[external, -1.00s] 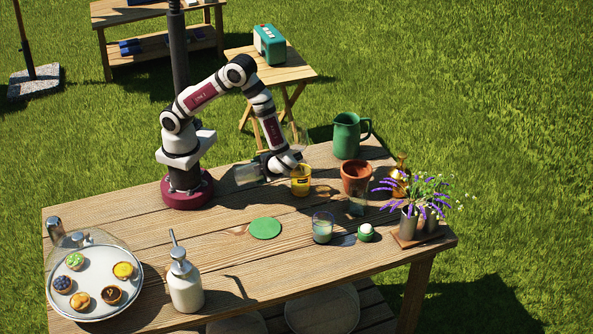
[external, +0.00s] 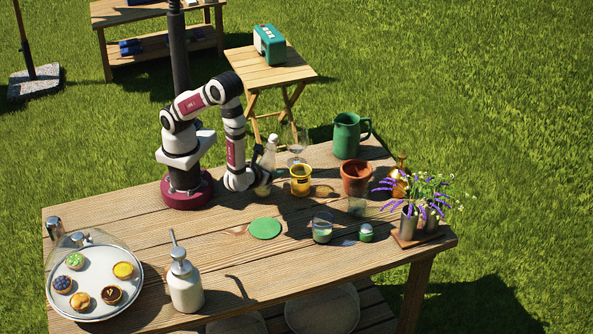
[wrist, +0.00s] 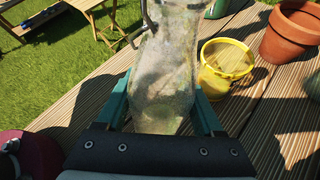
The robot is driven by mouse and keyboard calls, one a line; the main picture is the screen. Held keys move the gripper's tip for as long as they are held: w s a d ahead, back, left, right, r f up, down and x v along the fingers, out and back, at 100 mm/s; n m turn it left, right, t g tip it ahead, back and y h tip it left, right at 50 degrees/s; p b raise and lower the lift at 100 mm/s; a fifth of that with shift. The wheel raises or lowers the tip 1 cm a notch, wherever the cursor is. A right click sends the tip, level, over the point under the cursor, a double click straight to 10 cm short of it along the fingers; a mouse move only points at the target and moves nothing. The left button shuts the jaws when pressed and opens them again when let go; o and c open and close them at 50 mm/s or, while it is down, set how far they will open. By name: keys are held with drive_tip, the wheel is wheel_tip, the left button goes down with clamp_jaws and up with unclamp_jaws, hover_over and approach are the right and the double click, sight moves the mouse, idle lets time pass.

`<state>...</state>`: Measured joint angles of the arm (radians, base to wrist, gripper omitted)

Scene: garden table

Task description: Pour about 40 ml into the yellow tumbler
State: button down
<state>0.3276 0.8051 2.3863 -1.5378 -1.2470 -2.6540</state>
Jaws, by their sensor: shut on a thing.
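My gripper (wrist: 165,112) is shut on a clear glass bottle (wrist: 166,70), which sits between its fingers. In the external view the bottle (external: 268,158) stands about upright, left of and behind the yellow tumbler, apart from it.
A stemmed glass (external: 298,146) stands behind the tumbler. A terracotta pot (external: 356,178) and green jug (external: 347,136) are to its right. A glass with a candle-like filling (external: 322,228) and a small green jar (external: 366,233) stand in front. A green coaster (external: 265,228) lies on clear table.

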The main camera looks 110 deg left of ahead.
drive_tip(key=shift+w+a+r+n+t+y, duration=0.1)
drive_tip(key=shift+r+n+t+y, duration=0.5)
drive_tip(key=shift+r+n+y, duration=0.15)
idle(1.0)
